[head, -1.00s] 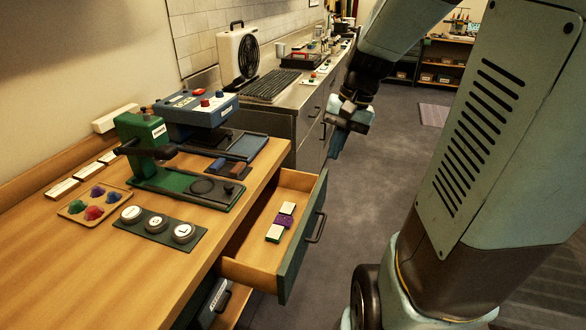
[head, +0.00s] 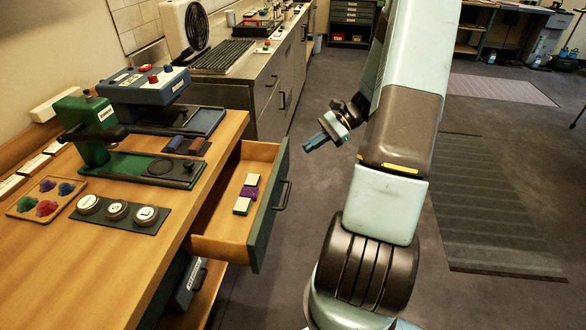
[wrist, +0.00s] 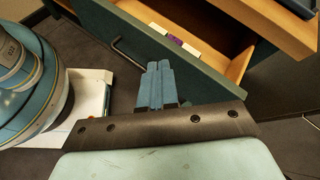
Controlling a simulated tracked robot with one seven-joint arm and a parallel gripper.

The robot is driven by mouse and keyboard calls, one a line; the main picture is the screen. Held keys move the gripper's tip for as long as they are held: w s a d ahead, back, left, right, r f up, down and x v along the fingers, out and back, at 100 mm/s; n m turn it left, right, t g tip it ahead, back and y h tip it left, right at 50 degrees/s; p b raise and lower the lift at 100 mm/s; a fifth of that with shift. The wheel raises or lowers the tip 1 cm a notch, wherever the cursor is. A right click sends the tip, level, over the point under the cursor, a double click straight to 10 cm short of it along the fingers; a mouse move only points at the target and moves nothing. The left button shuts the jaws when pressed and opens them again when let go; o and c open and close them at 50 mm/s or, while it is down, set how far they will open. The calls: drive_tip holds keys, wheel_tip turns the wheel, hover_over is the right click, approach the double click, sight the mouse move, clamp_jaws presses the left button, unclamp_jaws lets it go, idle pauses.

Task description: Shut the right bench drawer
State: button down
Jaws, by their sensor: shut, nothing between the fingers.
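The right bench drawer (head: 268,205) stands pulled out from the wooden bench, with a green front and a dark bar handle (head: 283,195). Inside lie two pale blocks and a purple piece (head: 248,194). My gripper (head: 314,143) is shut and empty, to the right of the drawer front and apart from it in the head view. In the wrist view, my gripper's blue fingers (wrist: 155,82) lie together, pointing toward the green drawer front (wrist: 165,52). The handle (wrist: 127,52) shows left of the fingertips. I cannot tell the exact gap.
The bench top (head: 110,255) holds a green press (head: 95,130), a blue device (head: 145,84), a button panel (head: 117,212) and a tray of coloured pieces (head: 46,197). Open floor lies right of the drawer. A white box (wrist: 90,95) shows in the wrist view.

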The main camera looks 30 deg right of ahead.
drive_tip(key=d+f+m+t+y, duration=0.3)
drive_tip(key=d+f+m+t, duration=0.65)
drive_tip(key=f, duration=0.55)
approach(286, 166)
drive_tip(key=shift+m, duration=0.25)
drive_tip(key=x, duration=0.7)
drive_tip(key=shift+w+d+f, duration=0.1)
drive_tip(key=shift+w+d, duration=0.05)
